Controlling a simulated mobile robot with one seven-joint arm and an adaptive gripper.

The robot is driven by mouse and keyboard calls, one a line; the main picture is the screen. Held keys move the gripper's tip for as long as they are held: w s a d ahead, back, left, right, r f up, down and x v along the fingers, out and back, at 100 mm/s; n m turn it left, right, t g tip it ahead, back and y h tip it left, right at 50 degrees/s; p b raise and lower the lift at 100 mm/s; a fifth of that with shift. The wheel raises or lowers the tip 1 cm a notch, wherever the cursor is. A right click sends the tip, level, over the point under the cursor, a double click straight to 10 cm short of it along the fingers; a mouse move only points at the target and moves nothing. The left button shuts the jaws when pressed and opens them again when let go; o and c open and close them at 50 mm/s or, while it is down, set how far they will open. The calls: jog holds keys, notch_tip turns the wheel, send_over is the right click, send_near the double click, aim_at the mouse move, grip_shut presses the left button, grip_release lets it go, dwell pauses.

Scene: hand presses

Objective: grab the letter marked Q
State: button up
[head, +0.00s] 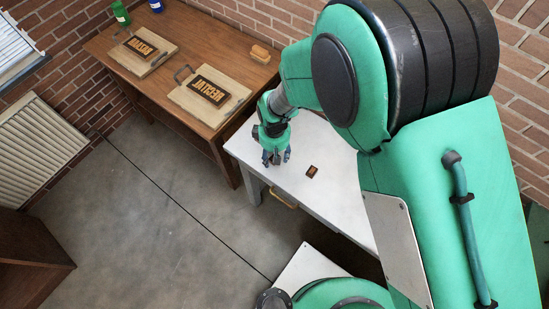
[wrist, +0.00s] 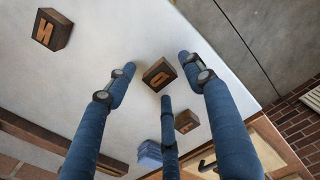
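My gripper (head: 275,158) is over the white table, near its left end. In the wrist view its three blue fingers (wrist: 158,82) are spread open with nothing held. A dark wooden letter block (wrist: 158,74) lies on the table between the fingertips in that view; its orange letter is turned and round-shaped, possibly Q, but I cannot read it surely. Another block (wrist: 187,121) lies beyond the middle finger, its letter unclear. A block marked N (wrist: 53,30) lies apart at the upper left. The head view shows one small block (head: 312,171) right of my gripper.
The white table (head: 330,205) is mostly clear around the blocks. A blue stacked item (wrist: 150,155) shows low in the wrist view.

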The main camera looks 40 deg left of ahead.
jog(key=c, duration=0.8)
jog(key=shift+c, duration=0.2)
jog(key=shift+r, duration=0.1)
jog(key=shift+r, duration=0.8)
notch_tip(320, 180, up, 2)
jog(key=shift+s+d, duration=0.15)
jog(key=s+d+r+p, duration=0.1)
jog(key=s+d, duration=0.8)
jog(key=d, duration=0.3)
jog(key=shift+d, duration=0.4)
jog(key=shift+r, duration=0.1)
